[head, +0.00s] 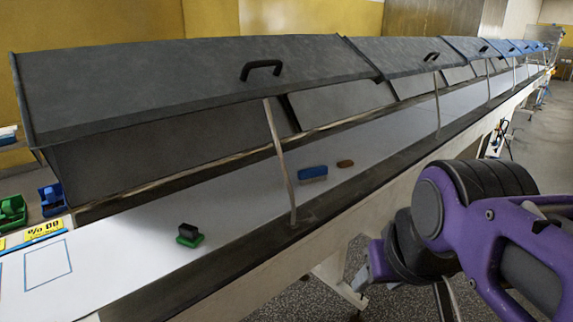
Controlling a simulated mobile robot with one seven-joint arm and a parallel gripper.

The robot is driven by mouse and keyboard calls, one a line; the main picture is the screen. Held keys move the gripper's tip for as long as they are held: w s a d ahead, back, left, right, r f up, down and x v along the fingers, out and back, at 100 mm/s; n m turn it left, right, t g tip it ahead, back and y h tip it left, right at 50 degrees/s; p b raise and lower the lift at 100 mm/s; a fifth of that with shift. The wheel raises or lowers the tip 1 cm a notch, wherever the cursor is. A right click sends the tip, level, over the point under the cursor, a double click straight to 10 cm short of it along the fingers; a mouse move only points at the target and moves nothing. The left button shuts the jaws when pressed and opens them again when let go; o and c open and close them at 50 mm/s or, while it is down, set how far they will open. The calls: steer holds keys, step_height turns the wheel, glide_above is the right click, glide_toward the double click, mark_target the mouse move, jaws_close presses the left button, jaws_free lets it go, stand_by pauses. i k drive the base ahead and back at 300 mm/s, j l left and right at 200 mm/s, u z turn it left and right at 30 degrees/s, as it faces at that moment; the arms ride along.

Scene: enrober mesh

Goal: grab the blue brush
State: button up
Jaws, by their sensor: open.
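The blue brush (313,172) lies on the white belt of the long machine, just to the right of a thin upright strut, in the head view. My gripper (400,285) is low at the right, partly hidden behind my purple and black arm, outside the machine's near edge. It is apart from the brush, with no object visible in it.
A green brush with dark bristles (189,236) lies nearer on the belt, and a small brown brush (345,163) lies beyond the blue one. A raised dark lid (190,80) overhangs the belt. A grey strut (280,160) and dark near rail (340,205) border it.

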mark_target(309, 175)
steer(key=i+l+u, duration=0.2)
steer(key=i+l, duration=0.15)
steer(key=l, duration=0.25)
steer(key=i+l+u, duration=0.1)
steer(key=l, duration=0.25)
steer(key=i+l+u, duration=0.1)
steer(key=i+l, duration=0.15)
steer(key=i+l+u, duration=0.1)
steer(key=l, duration=0.35)
steer(key=i+l+u, duration=0.1)
steer(key=l, duration=0.25)
steer(key=i+l+u, duration=0.1)
steer(key=l, duration=0.3)
steer(key=i, duration=0.1)
